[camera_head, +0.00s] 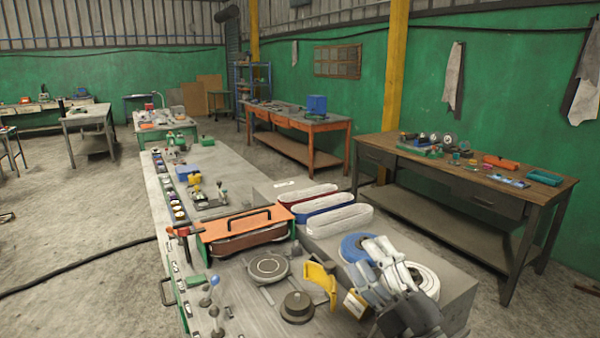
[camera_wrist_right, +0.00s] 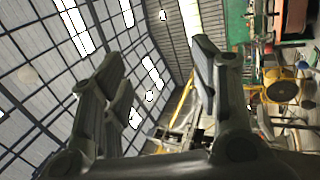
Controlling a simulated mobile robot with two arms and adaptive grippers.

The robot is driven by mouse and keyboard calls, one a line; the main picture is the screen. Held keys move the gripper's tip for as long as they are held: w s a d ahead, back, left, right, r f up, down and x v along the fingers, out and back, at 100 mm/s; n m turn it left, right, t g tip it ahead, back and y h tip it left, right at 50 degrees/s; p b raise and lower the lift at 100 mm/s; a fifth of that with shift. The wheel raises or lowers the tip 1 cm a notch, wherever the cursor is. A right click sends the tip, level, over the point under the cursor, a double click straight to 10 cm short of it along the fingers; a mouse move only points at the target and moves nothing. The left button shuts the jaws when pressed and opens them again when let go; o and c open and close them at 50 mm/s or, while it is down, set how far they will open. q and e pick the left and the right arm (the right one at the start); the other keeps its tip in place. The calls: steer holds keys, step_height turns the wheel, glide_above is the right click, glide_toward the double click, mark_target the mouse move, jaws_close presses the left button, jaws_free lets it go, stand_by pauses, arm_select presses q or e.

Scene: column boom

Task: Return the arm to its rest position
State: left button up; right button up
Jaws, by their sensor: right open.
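My right gripper (camera_head: 378,262) is at the lower right of the head view, in front of the grey workbench (camera_head: 245,322). Its grey fingers hide part of a blue ring-shaped roll and a white one. In the right wrist view its fingers (camera_wrist_right: 155,75) stand wide apart with nothing between them. Roof beams and bright roof panels show behind them, so the wrist is tilted upward. My left gripper is not in view.
The blue roll (camera_head: 352,246) and white roll (camera_head: 427,278) lie close to the right gripper. An orange-sided case (camera_head: 245,228), long belts (camera_head: 338,222) and a yellow bracket (camera_head: 320,280) are on the bench. A wooden table (camera_head: 520,197) stands right, with open floor between.

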steer(key=s+d+f+m+g+h, duration=0.25)
steer(key=f+m+h, duration=0.2)
steer(key=f, duration=0.25)
steer(key=s+d+f+m+g+h, duration=0.2)
steer(key=s+d+f+m+h, duration=0.15)
steer(key=f+m, duration=0.35)
steer(key=s+d+f+m+g+h, duration=0.25)
steer(key=d+f+m+h, duration=0.2)
steer(key=f, duration=0.35)
steer(key=s+a+f+m+g+y, duration=0.1)
steer(key=s+f+g, duration=0.25)
steer(key=s, duration=0.35)
steer(key=s+a+f+m+g, duration=0.1)
steer(key=s+f+m+g, duration=0.15)
steer(key=s+f, duration=0.35)
steer(key=s+f+m+g+y, duration=0.1)
steer(key=s+f+g, duration=0.25)
steer(key=s, duration=0.45)
step_height(320, 180, down, 27)
steer(key=s+g+b, duration=0.1)
steer(key=b, duration=0.1)
steer(key=s+d+f+g, duration=0.1)
steer(key=s+d+f, duration=0.1)
steer(key=s+f, duration=1.5)
steer(key=shift+d+f+n+b, duration=0.25)
steer(key=shift+d+n+b, duration=0.1)
steer(key=shift+b, duration=0.1)
